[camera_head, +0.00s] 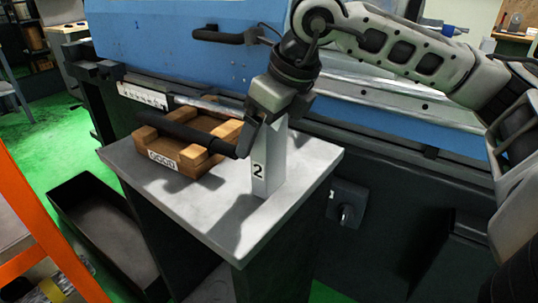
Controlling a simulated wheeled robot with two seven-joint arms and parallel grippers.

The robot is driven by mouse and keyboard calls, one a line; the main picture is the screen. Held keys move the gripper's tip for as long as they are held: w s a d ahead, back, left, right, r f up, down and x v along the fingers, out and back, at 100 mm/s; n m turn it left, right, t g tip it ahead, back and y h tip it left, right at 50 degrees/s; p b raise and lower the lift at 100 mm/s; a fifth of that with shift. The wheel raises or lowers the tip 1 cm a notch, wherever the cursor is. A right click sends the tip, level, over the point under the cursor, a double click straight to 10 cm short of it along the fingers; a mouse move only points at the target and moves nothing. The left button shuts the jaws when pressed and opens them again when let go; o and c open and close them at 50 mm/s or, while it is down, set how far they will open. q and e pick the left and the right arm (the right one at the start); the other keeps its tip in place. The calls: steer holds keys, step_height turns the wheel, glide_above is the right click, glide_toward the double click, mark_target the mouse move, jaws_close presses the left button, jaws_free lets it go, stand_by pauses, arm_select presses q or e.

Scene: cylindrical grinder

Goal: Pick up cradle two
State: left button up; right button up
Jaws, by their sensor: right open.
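My left gripper is not in view.
A wooden tray (172,175) labelled GOOD stands left of the block, with a dark rod (185,132) over it. The blue machine (150,50) is behind. A black bin (100,220) is on the floor at left. The table's front corner is clear.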

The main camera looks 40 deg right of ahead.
steer(key=c, duration=1.7)
steer(key=shift+r, duration=0.1)
jaws_close()
steer(key=shift+r, duration=0.1)
